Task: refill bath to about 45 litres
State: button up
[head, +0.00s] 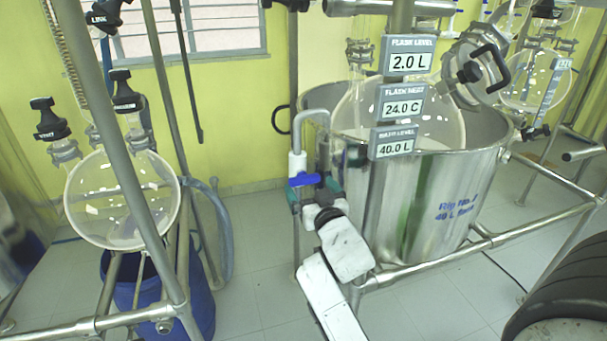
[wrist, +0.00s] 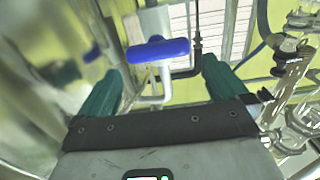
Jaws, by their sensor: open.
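The bath is a large steel vessel (head: 430,210) right of centre in the head view, with a round glass flask (head: 400,115) sitting in it. The bath level display (head: 393,142) reads 40.0 L. A white pipe with a blue valve handle (head: 304,180) stands at the bath's left side, its bent grey spout (head: 318,116) reaching toward the rim. My gripper (head: 312,190) is at the handle. In the wrist view the blue handle (wrist: 157,50) lies ahead, between the open green fingers (wrist: 160,85). I see no clear contact.
Displays above show flask level 2.0 L (head: 411,56) and flask heat 24.0 C (head: 401,102). A second glass flask (head: 122,197) in a metal frame stands at left, over a blue drum (head: 160,300). Steel rails (head: 440,262) run around the bath. Floor between is clear.

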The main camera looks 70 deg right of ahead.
aim_at(303, 182)
jog(key=x, duration=0.6)
jog(key=shift+p, duration=0.4)
jog(key=shift+s, duration=0.1)
jog(key=c, duration=0.7)
jog(key=shift+n, duration=0.4)
jog(key=n, duration=0.2)
jog(key=n+p, duration=0.2)
jog(key=n, duration=0.1)
jog(key=shift+w+a+n, duration=0.15)
jog(key=shift+w+n, duration=0.1)
jog(key=shift+n, duration=0.05)
jog(key=n, duration=0.1)
jog(key=n+p, duration=0.1)
jog(key=n, duration=0.3)
jog(key=shift+w+a+f, duration=0.1)
jog(key=shift+f, duration=0.2)
jog(key=shift+n, duration=0.4)
